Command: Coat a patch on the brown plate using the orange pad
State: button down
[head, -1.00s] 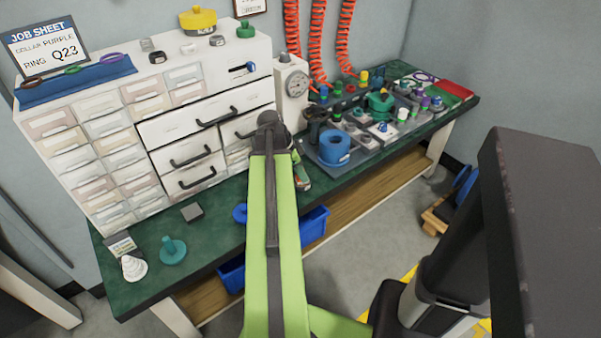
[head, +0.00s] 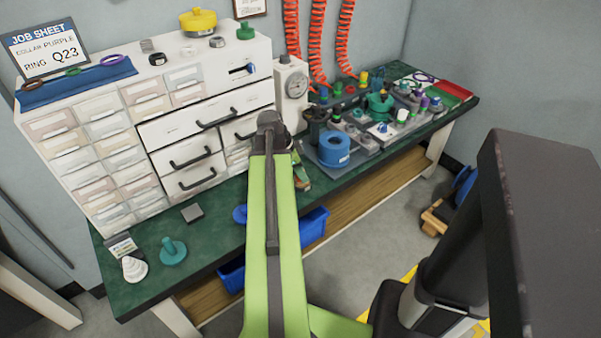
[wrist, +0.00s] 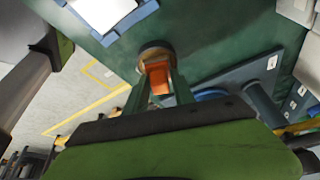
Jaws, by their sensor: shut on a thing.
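My gripper (wrist: 160,85) is shut on the orange pad (wrist: 158,78), which shows between its green fingers in the wrist view. A brown round end (wrist: 155,49) lies just beyond the orange block; I cannot tell whether it belongs to the pad or is a separate thing. In the head view my gripper (head: 299,168) hangs at the bench's front, right of the drawer cabinet, partly hidden by my green arm. I cannot pick out the brown plate for certain in either view.
The green bench top (head: 205,235) carries a white drawer cabinet (head: 130,150) at left and a cluttered grey rig with a blue ring (head: 334,149) at right. A teal knobbed piece (head: 172,252) and a white cone (head: 134,268) stand front left. Blue bins (head: 314,226) hang below the edge.

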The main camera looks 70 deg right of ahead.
notch_tip(320, 180, up, 7)
jog(key=p, duration=0.6)
jog(key=shift+f, duration=0.25)
